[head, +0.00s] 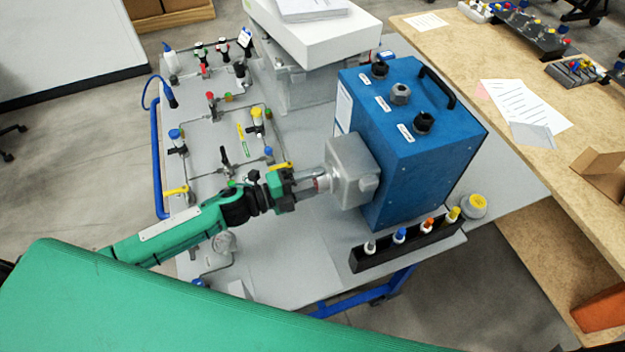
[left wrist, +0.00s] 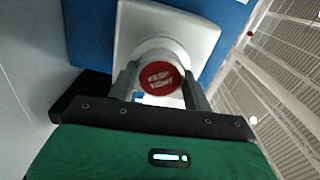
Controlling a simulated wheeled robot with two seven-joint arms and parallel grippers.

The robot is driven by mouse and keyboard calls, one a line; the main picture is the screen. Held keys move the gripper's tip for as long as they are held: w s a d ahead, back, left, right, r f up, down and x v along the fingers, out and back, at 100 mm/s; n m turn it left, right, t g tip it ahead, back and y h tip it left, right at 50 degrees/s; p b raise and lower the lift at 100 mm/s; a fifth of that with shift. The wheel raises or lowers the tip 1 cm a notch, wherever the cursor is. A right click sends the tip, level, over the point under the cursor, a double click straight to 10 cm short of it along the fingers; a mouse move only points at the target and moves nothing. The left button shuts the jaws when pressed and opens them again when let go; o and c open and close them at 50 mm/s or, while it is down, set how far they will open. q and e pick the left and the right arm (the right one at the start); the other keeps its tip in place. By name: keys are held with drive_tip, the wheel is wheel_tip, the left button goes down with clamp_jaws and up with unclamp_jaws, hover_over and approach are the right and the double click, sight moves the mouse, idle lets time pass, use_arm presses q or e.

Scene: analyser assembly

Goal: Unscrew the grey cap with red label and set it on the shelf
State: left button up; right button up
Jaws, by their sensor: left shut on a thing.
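The grey cap with a red label (left wrist: 161,78) sits on the front of a grey housing (head: 352,172) on the side of the blue analyser box (head: 425,150). Its label reads "KEEP TIGHT" in the left wrist view. My left gripper (head: 316,182) is shut on the cap, one finger on each side of it. In the head view the fingers mostly hide the cap. The cap is at the housing; I cannot tell how far it is turned. My right gripper is not in view. I cannot tell which surface is the shelf.
A black rack (head: 420,246) with several small coloured-cap bottles stands in front of the blue box, with a yellow-topped jar (head: 474,206) beside it. Valves and pipework cover the left of the grey table (head: 290,270). Its front part is mostly clear. A wooden bench (head: 460,60) stands at right.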

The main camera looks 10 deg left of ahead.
use_arm(q)
drive_tip(key=n+p, duration=0.1)
drive_tip(key=n, duration=0.1)
drive_tip(key=n+p, duration=0.1)
drive_tip(key=n, duration=0.1)
drive_tip(key=n+p, duration=0.2)
drive_tip(key=shift+r, duration=0.3)
drive_tip(key=n+p, duration=0.3)
drive_tip(key=n, duration=0.3)
drive_tip(key=n+p, duration=0.2)
drive_tip(key=n, duration=0.6)
drive_tip(key=shift+a+f, duration=0.1)
drive_tip(key=n, duration=0.3)
drive_tip(key=shift+f+p, duration=0.1)
drive_tip(key=shift+p, duration=0.2)
drive_tip(key=o, duration=1.1)
